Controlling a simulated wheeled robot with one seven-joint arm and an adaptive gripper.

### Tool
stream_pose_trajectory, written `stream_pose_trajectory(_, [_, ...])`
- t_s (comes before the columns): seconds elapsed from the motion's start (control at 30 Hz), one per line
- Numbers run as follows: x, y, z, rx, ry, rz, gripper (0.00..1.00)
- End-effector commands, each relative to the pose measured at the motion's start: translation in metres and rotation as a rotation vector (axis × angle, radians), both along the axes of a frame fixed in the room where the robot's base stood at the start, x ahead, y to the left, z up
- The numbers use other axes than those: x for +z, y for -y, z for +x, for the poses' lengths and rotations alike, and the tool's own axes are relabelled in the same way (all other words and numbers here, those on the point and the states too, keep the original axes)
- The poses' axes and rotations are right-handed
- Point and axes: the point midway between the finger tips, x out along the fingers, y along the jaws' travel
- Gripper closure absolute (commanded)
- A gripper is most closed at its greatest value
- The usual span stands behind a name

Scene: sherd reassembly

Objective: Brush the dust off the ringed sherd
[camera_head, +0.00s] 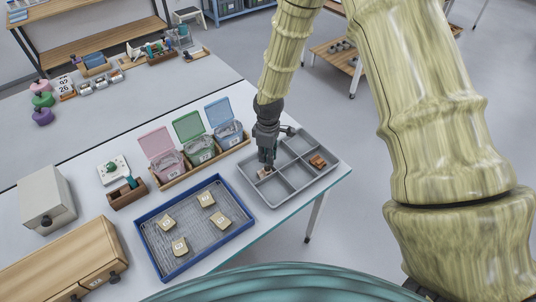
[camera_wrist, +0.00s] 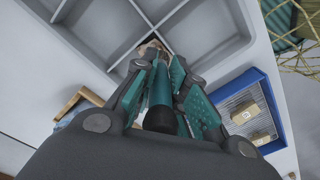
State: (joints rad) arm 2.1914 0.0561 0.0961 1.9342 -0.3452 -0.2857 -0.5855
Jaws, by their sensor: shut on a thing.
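My gripper (camera_head: 267,160) points down over the grey divided tray (camera_head: 282,201). In the wrist view its fingers (camera_wrist: 160,95) are shut on a brush, whose teal handle (camera_wrist: 160,88) has a dark end toward the camera. The brush's far end reaches a small brownish patch (camera_wrist: 151,46) by a divider; I cannot tell bristles from sherd there. A brown sherd (camera_head: 317,161) lies in a right compartment of that tray. I cannot make out a ring on any sherd.
The blue mesh tray (camera_head: 150,257) stands left of the grey tray. Pink, green and blue lidded bins (camera_head: 200,153) stand behind in a wooden holder. A small wooden rack (camera_head: 127,196), a grey box (camera_head: 46,197) and a wooden cabinet (camera_head: 70,262) are farther left.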

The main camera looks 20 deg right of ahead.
Motion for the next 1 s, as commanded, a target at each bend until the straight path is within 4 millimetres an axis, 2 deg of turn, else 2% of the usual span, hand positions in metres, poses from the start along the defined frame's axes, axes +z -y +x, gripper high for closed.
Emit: stream_pose_trajectory(1.0, [-0.012, -0.001, 0.003, 0.000, 0.001, 0.000, 1.00])
